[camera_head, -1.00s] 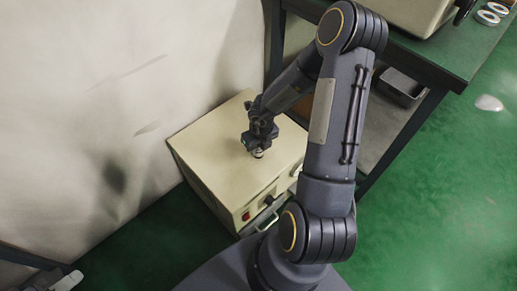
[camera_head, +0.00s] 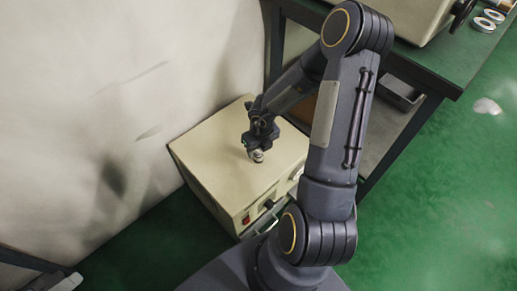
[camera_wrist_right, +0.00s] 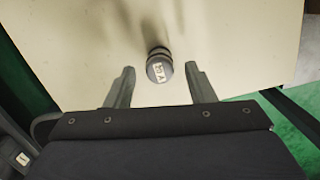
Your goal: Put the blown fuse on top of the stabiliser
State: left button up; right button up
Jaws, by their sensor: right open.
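The stabiliser (camera_head: 210,150) is a cream box on the floor by the wall, with a red switch on its front. Its flat top (camera_wrist_right: 85,50) fills much of the right wrist view. The blown fuse (camera_wrist_right: 159,68), a short dark cylinder with a pale rating label on its end, appears to stand upright on that top. In the head view the fuse (camera_head: 257,156) shows just below my right gripper (camera_head: 258,146). In the right wrist view the gripper's two fingers are apart, one on each side of the fuse, with gaps to it. My left gripper is not in view.
A green-topped bench (camera_head: 440,62) stands at the right, with a cream device (camera_head: 408,15) and white rings (camera_head: 482,23) on it. A grey tray (camera_head: 400,95) sits on its lower shelf. The wall is close behind the stabiliser. Green floor at the right is mostly open.

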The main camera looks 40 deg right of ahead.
notch_tip(320, 180, up, 9)
jog(key=s+p, duration=0.1)
jog(key=p, duration=0.4)
notch_tip(320, 180, up, 13)
jog(key=n+t, duration=0.6)
jog(key=n, duration=0.2)
send_over(261, 154)
jog(key=w+a, duration=0.1)
jog(key=w, duration=0.6)
jog(key=s+a+r+n+t+y, duration=0.2)
jog(key=a+r+n+t+y, duration=0.1)
jog(key=a+r+n, duration=0.55)
jog(key=s+a+r+n+g+y, duration=0.1)
jog(key=s+a+r+n+y, duration=0.3)
jog(key=s+n, duration=0.45)
jog(key=s+f+n+g+h, duration=0.3)
jog(key=s+n, duration=0.7)
jog(key=s, duration=0.1)
jog(key=shift+s+d+f+n+g, duration=0.25)
jog(key=shift+d+n+g, duration=0.1)
jog(key=shift+n+g, duration=0.05)
jog(key=shift+r, duration=0.1)
